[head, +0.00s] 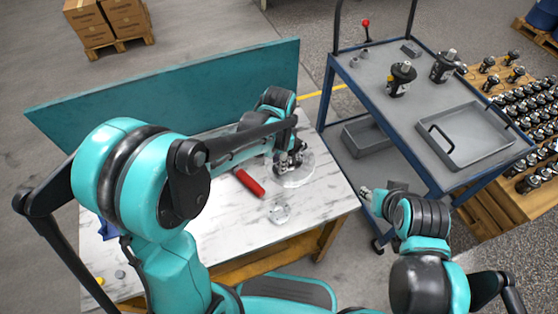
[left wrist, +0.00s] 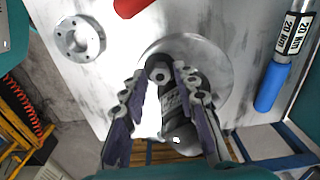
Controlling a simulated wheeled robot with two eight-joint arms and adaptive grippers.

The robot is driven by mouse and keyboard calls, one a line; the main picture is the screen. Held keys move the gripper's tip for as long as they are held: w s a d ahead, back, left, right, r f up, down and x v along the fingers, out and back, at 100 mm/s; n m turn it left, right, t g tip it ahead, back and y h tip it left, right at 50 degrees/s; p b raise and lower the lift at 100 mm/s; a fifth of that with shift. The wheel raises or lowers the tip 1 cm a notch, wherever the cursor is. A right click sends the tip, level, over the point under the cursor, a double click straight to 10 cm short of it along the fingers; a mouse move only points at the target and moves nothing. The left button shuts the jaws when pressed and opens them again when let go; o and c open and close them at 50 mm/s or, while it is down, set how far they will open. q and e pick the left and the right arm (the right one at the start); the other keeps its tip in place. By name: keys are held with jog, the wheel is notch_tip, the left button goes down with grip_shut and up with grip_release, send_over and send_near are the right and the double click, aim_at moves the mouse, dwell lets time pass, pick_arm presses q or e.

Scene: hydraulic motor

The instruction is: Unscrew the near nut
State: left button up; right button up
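The dark hydraulic motor (head: 290,160) stands on a round, pale disc on the marble-topped table, partly hidden by my left arm. In the left wrist view the motor (left wrist: 178,103) sits on the disc (left wrist: 215,65), with a small grey nut-like part (left wrist: 160,73) at its top edge. My left gripper (left wrist: 160,72) is over the motor, its fingers apart on either side of that part; it also shows in the head view (head: 288,160). Whether the fingers touch anything is unclear. A second nut is not clearly visible. My right gripper (head: 367,193) is beside the table's right edge, its fingers too small to read.
A blue-handled torque wrench (left wrist: 270,87) lies at right in the wrist view. A blue cart (head: 420,150) holds motors (head: 402,78) and a grey tray (head: 472,152).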

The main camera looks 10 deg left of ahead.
pick_arm(q)
grip_shut()
jog(key=n, duration=0.5)
jog(key=shift+n, duration=0.4)
jog(key=shift+n, duration=0.5)
jog(key=shift+r, duration=0.1)
jog(key=shift+r+p, duration=1.55)
jog(key=shift+r, duration=0.45)
